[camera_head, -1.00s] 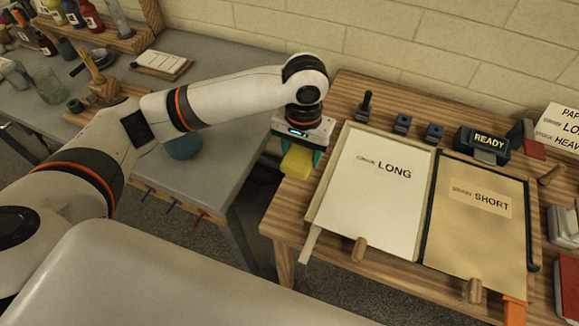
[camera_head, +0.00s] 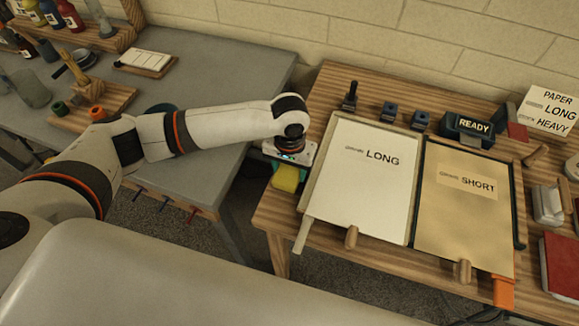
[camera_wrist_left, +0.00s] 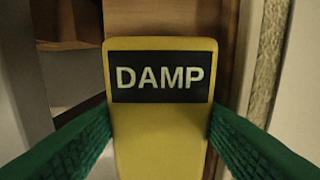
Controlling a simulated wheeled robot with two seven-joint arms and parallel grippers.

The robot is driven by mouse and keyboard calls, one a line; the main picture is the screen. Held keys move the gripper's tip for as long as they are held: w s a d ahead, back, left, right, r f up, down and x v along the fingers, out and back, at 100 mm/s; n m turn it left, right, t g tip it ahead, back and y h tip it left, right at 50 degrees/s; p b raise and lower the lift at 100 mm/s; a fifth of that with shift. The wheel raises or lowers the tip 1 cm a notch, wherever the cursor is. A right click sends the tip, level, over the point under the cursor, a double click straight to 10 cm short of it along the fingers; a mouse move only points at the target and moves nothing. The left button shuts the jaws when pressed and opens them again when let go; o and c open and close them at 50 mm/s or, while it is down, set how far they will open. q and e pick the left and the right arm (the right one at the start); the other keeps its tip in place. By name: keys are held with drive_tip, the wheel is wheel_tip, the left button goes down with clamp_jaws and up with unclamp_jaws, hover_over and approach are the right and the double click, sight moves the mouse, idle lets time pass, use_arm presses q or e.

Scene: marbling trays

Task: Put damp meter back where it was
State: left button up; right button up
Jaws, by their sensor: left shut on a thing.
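My left gripper (camera_head: 287,167) is shut on the yellow damp meter (camera_head: 286,181), at the left edge of the wooden table, just left of the LONG board. In the left wrist view the meter (camera_wrist_left: 160,140) sits between the two green fingers, its black DAMP label facing the camera. In the head view the wrist hides its upper part. I cannot tell whether its lower end touches the table. My right gripper is not in view.
The LONG board (camera_head: 365,190) and SHORT board (camera_head: 465,215) fill the table's middle. Small blue blocks (camera_head: 390,110), a dark upright tool (camera_head: 350,97) and the READY box (camera_head: 468,130) stand behind. A gap separates the grey table (camera_head: 215,70) at left.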

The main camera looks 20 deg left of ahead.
sight(290, 169)
use_arm(q)
drive_tip(key=shift+f, duration=0.1)
drive_tip(key=o, duration=0.6)
wheel_tip(290, 169, up, 12)
drive_tip(key=shift+r+b, duration=0.15)
drive_tip(key=shift+b, duration=0.4)
